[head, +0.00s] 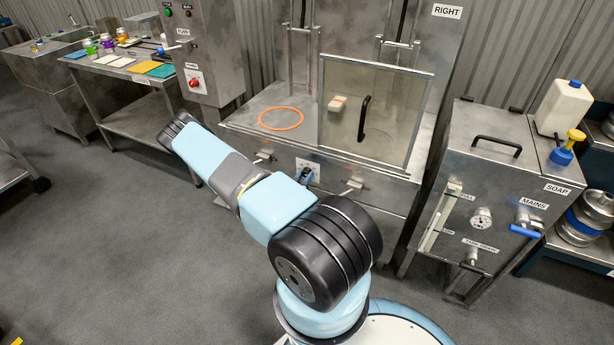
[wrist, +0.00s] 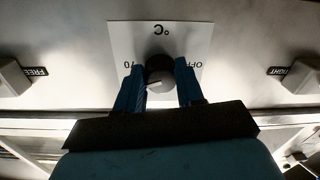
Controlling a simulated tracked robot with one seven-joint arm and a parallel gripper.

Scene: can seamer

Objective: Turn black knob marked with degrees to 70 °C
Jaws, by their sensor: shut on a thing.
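The black knob (wrist: 160,72) sits on a white plate (wrist: 118,38) that appears upside down in the wrist view. The plate is marked "°C", with "70" at picture left and "OFF" at picture right. In the head view the plate (head: 308,163) shows on the machine's front, with my gripper (head: 305,176) partly hidden by my arm.
Handles marked "FREE" (wrist: 14,78) and "TIGHT" (wrist: 302,78) flank the plate. Above is a bench with an orange ring (head: 281,118) and a clear guard with a black handle (head: 364,118). A steel cabinet (head: 500,185) stands at right. Grey floor is open at left.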

